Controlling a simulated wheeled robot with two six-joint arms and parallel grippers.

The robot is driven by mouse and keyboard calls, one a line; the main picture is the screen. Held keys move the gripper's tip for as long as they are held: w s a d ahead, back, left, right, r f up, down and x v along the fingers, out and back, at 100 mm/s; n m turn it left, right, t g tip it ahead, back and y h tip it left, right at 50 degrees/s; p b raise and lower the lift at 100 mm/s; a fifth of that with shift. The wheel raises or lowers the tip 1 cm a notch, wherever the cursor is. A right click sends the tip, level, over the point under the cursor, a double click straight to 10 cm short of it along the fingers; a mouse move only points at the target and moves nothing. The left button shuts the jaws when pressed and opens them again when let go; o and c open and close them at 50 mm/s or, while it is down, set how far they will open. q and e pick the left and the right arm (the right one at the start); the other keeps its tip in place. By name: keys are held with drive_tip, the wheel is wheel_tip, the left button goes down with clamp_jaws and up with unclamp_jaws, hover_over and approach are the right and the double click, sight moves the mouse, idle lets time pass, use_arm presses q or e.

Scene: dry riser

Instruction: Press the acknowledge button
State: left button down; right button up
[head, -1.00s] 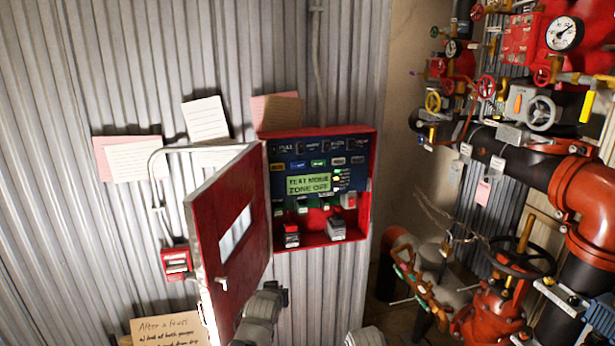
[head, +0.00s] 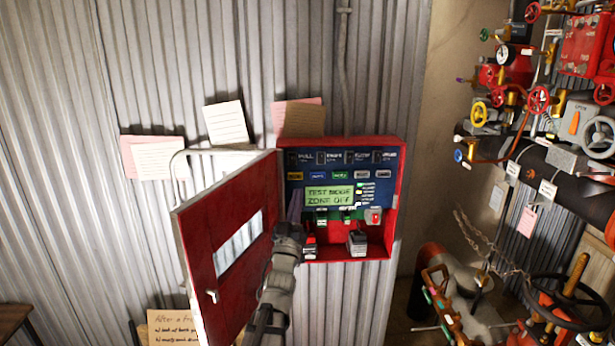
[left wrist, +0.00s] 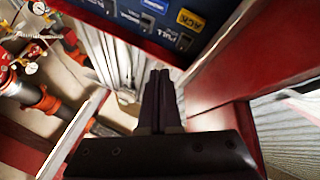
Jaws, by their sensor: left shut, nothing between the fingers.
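The red alarm panel (head: 395,200) hangs on the corrugated wall with its door (head: 225,250) swung open to the left. Its blue face has a row of small coloured buttons above a lit green display (head: 330,197) reading TEST MODE ZONE OFF. A yellow button (head: 295,176) is at the left of that row; in the left wrist view the yellow button (left wrist: 191,20) carries a label that looks like ACK. My left gripper (head: 295,207) is shut and empty, at the panel's lower left, below the yellow button in the picture. Contact with the panel cannot be told. My right gripper is out of view.
The open door stands close along the left of my left arm. Handles or switches (head: 357,242) sit on the panel's bottom ledge. Paper notes (head: 225,123) are on the wall above. Red pipes and valves (head: 560,300) fill the right side.

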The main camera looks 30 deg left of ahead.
use_arm(q)
drive_tip(key=shift+w, duration=0.1)
idle(0.3)
approach(298, 174)
drive_tip(key=shift+s+d+r+x, duration=0.1)
drive_tip(key=shift+r+x, duration=0.05)
drive_tip(key=shift+x, duration=0.75)
drive_tip(key=shift+s+d+r+x, duration=0.1)
drive_tip(key=shift+r+x, duration=0.1)
drive_tip(key=shift+x, duration=0.75)
drive_tip(key=shift+s+r+x, duration=0.1)
drive_tip(key=shift+r+x, duration=0.05)
drive_tip(key=shift+x, duration=0.75)
drive_tip(key=shift+w, duration=0.15)
drive_tip(key=shift+w+a, duration=0.2)
drive_tip(key=shift+w+a, duration=0.25)
drive_tip(key=shift+w, duration=0.2)
idle(0.9)
drive_tip(key=shift+s, duration=0.15)
drive_tip(key=shift+s+d, duration=0.45)
drive_tip(key=shift+s, duration=0.2)
drive_tip(key=shift+s+d, duration=0.7)
drive_tip(key=shift+s, duration=0.35)
drive_tip(key=shift+s+d, duration=0.65)
drive_tip(key=shift+s, duration=0.4)
